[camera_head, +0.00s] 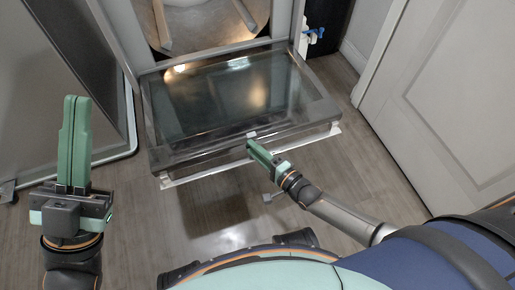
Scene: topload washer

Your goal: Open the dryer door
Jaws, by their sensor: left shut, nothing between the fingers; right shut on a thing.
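The dryer door (225,95) is a dark glass panel in a grey metal frame. It is folded down and out, lying close to level over the floor, and the round metal drum (205,22) shows behind it. My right gripper (251,145) is shut on the middle of the door's near edge; its fingers hide the exact spot they grip. My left gripper (75,103) is shut and empty, fingers pointing up, to the left of the door and apart from it.
A white panelled door (450,90) stands at the right. A dark panel with a light rim (70,60) leans at the left. Small blue and white items (313,36) are behind the door's right corner. Wood floor (345,185) is clear at front right.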

